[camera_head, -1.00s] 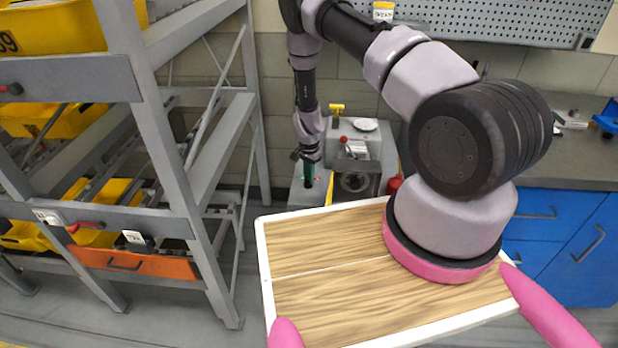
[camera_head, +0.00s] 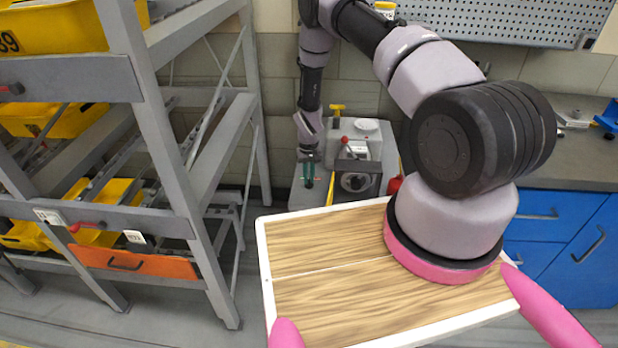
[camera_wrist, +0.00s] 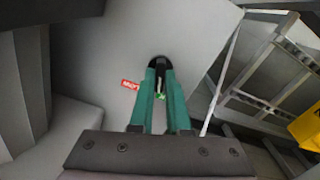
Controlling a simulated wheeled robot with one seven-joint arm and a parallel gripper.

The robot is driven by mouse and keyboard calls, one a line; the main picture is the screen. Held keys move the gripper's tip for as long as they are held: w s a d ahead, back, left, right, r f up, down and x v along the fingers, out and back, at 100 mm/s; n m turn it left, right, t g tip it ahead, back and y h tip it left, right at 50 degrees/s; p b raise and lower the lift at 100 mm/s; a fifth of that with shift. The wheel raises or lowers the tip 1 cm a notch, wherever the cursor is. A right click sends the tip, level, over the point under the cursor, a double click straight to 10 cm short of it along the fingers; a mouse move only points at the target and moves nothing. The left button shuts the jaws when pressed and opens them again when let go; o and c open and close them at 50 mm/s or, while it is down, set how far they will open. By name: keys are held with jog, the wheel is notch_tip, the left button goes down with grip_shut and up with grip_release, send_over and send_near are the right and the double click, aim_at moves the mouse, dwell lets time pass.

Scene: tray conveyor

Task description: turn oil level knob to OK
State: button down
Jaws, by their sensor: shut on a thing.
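The knob (camera_wrist: 160,61) is black and round on the grey top of a machine. My gripper (camera_wrist: 160,72) has green fingers that are shut on the knob, one on each side. A red label (camera_wrist: 130,85) with white lettering lies left of the fingers in the wrist view. A small green label (camera_wrist: 160,97) shows between the fingers. In the head view my gripper (camera_head: 308,178) is over the left part of the grey machine (camera_head: 375,147). The knob's pointer is hidden by the fingers, and its exact setting cannot be told.
A red-tipped lever (camera_head: 344,141) and a yellow handle (camera_head: 336,109) stand on the machine near my arm. A grey rack (camera_head: 170,150) with yellow bins is to the left. A red object (camera_head: 395,185) is at the machine's right.

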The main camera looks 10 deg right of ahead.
jog(key=n, duration=0.5)
jog(key=shift+a, duration=0.1)
dwell(0.5)
jog(key=c, duration=0.9)
grip_release()
notch_tip(320, 180, up, 11)
jog(key=shift+f, duration=0.1)
